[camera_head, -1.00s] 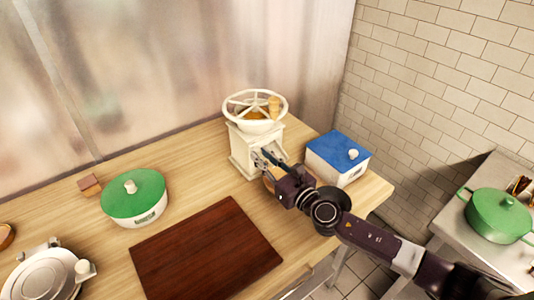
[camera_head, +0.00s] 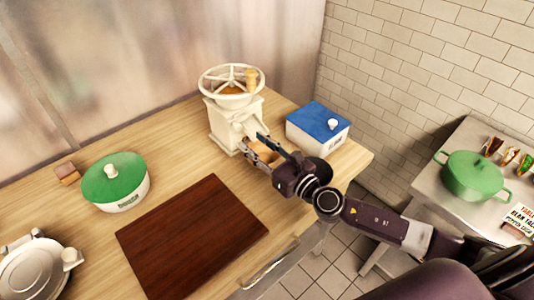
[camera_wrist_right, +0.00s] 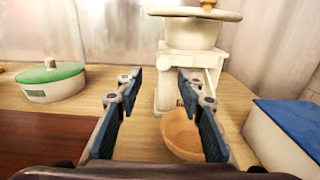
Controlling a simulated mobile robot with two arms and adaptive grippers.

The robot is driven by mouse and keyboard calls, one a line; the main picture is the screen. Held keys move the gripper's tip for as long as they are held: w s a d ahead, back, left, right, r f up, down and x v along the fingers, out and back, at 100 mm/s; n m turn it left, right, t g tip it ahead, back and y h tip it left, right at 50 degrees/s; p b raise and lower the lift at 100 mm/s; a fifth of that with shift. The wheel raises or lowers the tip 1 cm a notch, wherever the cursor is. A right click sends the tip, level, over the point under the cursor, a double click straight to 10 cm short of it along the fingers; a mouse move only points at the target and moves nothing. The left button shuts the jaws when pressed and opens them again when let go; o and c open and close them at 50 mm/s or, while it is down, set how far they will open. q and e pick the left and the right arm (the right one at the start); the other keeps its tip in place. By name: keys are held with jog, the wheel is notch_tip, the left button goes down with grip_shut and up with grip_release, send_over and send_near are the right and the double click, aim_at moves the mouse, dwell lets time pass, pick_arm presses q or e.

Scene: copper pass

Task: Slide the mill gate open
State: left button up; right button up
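The cream mill (camera_head: 224,120) stands at the back of the wooden counter, with a spoked wheel and a knob on top. Its lower front also shows in the right wrist view (camera_wrist_right: 190,63); I cannot clearly make out the gate or how far open it is. A wooden bowl (camera_wrist_right: 180,135) sits at the foot of the mill, partly behind a finger. My right gripper (camera_head: 256,141) is open and empty in front of the mill, its fingers (camera_wrist_right: 160,80) spread and apart from the mill body. My left gripper is not in view.
A blue-lidded box (camera_head: 318,125) stands right of the mill. A green-lidded pot (camera_head: 118,188) and a dark red board (camera_head: 190,235) lie left and front. A round metal appliance (camera_head: 35,270) is at the left edge. A side table with a green pot (camera_head: 473,178) stands right.

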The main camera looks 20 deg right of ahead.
jog(key=v, duration=0.5)
jog(key=shift+s, duration=0.3)
